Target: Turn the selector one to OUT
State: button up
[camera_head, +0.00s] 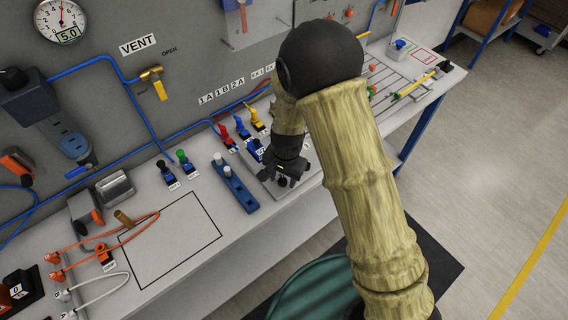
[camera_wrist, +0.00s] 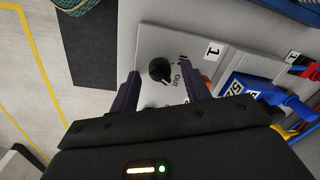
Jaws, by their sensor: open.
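Selector one is a round black knob (camera_wrist: 160,70) on a light grey plate (camera_wrist: 185,38), with an "OUT" label beside it and a "1" tag on the plate in the wrist view. In the head view, the knob (camera_head: 283,181) shows small just below my gripper. My gripper (camera_wrist: 162,88) is open, with one dark finger on each side of the knob and gaps on both sides. Whether the fingertips are level with the knob cannot be told. The knob's exact setting is hard to read.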

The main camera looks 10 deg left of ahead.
aim_at(286, 182)
notch_tip(286, 182, up, 17)
jog(key=d, duration=0.1)
jog(key=shift+s+b, duration=0.2)
jog(key=shift+b, duration=0.25)
dwell(0.3)
jog(key=s+d+n+t, duration=0.1)
jog(key=s+d, duration=0.2)
jog(key=d, duration=0.9)
jog(key=s+d+n+t, duration=0.1)
jog(key=s+d+n, duration=0.1)
jog(key=d, duration=1)
jog(key=shift+s+d+h, duration=0.25)
jog(key=shift+s+h, duration=0.15)
jog(key=shift+s, duration=0.5)
